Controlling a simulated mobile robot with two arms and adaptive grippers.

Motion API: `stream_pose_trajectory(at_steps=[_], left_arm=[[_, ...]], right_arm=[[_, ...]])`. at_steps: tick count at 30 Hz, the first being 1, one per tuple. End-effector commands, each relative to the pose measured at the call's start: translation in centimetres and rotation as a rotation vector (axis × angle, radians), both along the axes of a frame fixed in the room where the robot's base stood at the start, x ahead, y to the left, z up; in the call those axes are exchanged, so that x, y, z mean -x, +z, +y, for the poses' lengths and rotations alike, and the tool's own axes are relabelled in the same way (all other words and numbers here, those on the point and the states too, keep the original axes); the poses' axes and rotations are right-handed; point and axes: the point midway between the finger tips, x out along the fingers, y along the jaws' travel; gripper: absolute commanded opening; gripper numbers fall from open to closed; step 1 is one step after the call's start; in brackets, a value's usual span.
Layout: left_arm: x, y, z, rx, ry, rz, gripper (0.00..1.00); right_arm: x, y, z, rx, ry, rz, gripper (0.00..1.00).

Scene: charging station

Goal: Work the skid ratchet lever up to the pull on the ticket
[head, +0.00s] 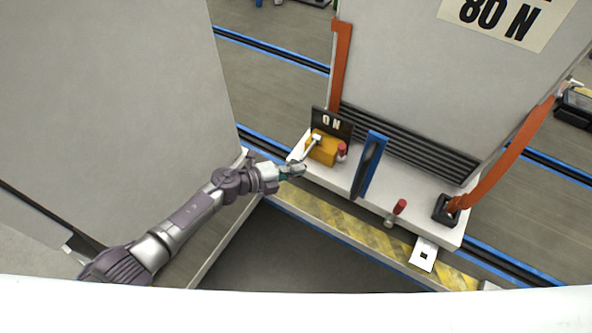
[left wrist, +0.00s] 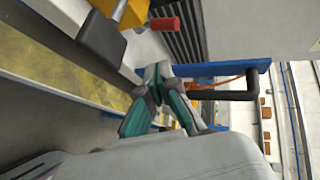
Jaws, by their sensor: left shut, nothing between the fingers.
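The skid (head: 425,213) is a white platform carrying a grey cabinet. On its left end sits a yellow ratchet body (head: 322,151) with a pale lever (head: 310,146) slanting down to the left and a red knob (head: 341,150). A dark readout behind it reads "0 N" (head: 331,123). The ticket (head: 497,15) on the cabinet reads "80 N". My left gripper (head: 299,169) is shut and empty, close by the lever's lower end; contact is unclear. In the left wrist view the shut fingers (left wrist: 158,73) are apart from a dark grip pad (left wrist: 101,40) beside the yellow body. My right gripper is out of view.
A blue upright (head: 369,165) stands right of the ratchet. A red-tipped peg (head: 400,207) sits on the skid's front edge. Orange straps (head: 515,151) run over the cabinet, one to a black anchor (head: 446,210). A large grey block (head: 110,100) stands left.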

Motion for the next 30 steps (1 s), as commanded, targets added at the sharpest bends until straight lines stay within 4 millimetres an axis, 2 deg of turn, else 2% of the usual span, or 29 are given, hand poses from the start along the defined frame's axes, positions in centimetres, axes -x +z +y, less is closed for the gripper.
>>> stream_pose_trajectory(at_steps=[1,5,8,12,15,19,30], left_arm=[[-0.3,1.0,-1.2,-0.077,-0.128,-0.102,0.0],[0.3,2.5,-2.6,-0.329,-0.453,-0.33,0.0],[0.5,2.6,-1.8,-0.555,-0.665,-0.474,0.0],[-0.3,2.7,0.7,-0.845,-0.867,-0.61,0.0],[-1.1,3.0,2.4,-0.999,-0.948,-0.662,0.0],[-1.9,3.5,3.8,-1.113,-0.996,-0.695,0.0],[-2.0,3.7,4.1,-1.142,-1.008,-0.702,0.0]], right_arm=[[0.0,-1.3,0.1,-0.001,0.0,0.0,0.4],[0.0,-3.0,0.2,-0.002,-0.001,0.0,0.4],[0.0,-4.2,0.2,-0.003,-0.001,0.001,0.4],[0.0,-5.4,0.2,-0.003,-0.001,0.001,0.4],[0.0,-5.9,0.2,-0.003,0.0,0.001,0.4],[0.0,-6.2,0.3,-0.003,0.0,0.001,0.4],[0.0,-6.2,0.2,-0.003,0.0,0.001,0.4]])
